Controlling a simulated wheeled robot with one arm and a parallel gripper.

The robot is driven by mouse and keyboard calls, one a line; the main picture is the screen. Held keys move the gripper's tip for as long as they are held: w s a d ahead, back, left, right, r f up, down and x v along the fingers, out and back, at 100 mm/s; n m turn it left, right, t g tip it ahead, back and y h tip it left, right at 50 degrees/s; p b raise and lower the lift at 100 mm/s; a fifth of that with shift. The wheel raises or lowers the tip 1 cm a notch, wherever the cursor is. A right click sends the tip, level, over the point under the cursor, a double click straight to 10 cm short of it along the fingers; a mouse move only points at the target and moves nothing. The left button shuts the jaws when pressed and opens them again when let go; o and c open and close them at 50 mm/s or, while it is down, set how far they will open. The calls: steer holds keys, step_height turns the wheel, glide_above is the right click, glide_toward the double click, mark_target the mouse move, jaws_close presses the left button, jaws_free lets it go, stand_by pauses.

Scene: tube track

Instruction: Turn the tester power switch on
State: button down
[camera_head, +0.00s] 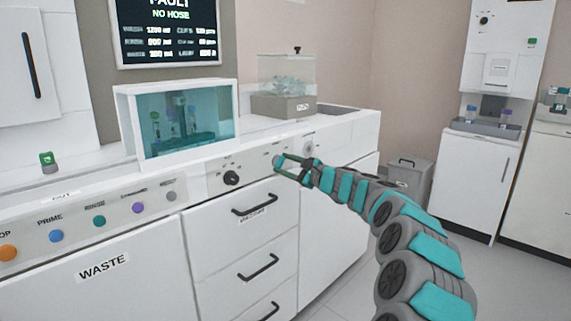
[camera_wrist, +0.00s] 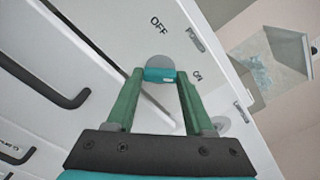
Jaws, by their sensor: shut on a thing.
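The power switch (camera_wrist: 159,62) shows in the wrist view as a round grey knob with a teal part, on the white front panel. An OFF label is printed above it and an ON label to its right. My gripper (camera_wrist: 160,75) has its two green fingers shut on the knob's sides. In the head view my gripper (camera_head: 281,164) reaches to the panel under the counter's edge, and its fingers partly hide the knob there. I cannot tell for sure which label the knob points to.
A black dial (camera_head: 231,177) sits left of my gripper on the same panel. Drawers with black handles (camera_head: 255,206) lie below. A glass-fronted case (camera_head: 185,120) and a clear box on a grey base (camera_head: 283,105) stand on the counter. A grey bin (camera_head: 408,180) stands on the floor.

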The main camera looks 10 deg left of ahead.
steer(key=shift+f, duration=0.1)
steer(key=shift+c, duration=1.4)
jaws_free()
steer(key=shift+d, duration=0.1)
steer(key=b+v, duration=0.1)
steer(key=v, duration=0.6)
steer(key=shift+s+d, duration=0.25)
steer(key=shift+d, duration=0.05)
